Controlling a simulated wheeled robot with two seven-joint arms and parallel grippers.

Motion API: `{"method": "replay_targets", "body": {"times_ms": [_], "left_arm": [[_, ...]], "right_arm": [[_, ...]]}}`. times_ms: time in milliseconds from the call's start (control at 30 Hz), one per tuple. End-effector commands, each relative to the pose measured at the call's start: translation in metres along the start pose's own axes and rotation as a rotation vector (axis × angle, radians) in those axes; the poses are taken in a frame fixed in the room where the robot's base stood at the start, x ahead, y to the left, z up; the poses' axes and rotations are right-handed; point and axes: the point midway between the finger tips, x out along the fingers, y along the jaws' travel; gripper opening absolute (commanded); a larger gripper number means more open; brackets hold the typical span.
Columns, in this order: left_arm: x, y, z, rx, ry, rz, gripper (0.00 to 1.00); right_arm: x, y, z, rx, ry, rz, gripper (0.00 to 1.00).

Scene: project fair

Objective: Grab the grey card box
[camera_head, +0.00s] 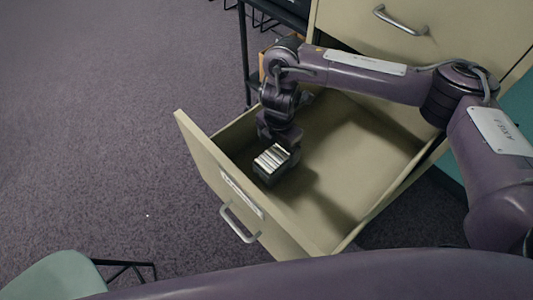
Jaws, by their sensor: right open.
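The grey card box (265,175) sits in the open drawer, near its front panel. It is small and dark grey, with a row of pale cards showing at its top. My right gripper (281,143) reaches down into the drawer right at the box's far side. Its jaws are open, but they are dark and small here, and I cannot tell whether they touch the box or stand around it. My left gripper is not in view.
The beige drawer (345,190) is pulled out of a cabinet (450,25) and is otherwise bare inside. Its front panel has a metal handle (240,224). A green chair (55,278) stands at lower left, and a black rack (243,50) behind. Carpet at left is clear.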

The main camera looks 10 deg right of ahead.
Motion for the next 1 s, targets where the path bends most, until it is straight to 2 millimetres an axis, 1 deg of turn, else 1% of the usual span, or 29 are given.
{"method": "replay_targets", "body": {"times_ms": [33,200,367,500,600,800,867,1000], "left_arm": [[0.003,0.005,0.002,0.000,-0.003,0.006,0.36],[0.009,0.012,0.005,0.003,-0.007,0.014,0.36],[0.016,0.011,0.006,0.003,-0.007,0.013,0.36],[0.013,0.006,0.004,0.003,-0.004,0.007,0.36],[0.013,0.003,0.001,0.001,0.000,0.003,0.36],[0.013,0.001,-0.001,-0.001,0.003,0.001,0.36],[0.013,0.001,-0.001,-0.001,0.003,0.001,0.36],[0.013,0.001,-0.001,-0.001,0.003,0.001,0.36]], "right_arm": [[0.009,-0.001,-0.001,0.001,0.003,-0.003,0.87],[0.028,0.000,-0.002,0.002,0.004,-0.003,0.87],[0.052,0.001,-0.003,0.002,0.004,-0.005,0.87],[0.066,0.002,-0.001,0.000,0.001,-0.003,0.87],[0.071,0.002,-0.002,0.000,0.001,-0.001,0.87],[0.072,0.002,-0.001,0.000,0.000,-0.001,0.87],[0.071,0.002,-0.001,0.000,0.001,-0.001,0.81],[0.071,0.002,-0.001,0.000,0.001,-0.001,0.62]]}}
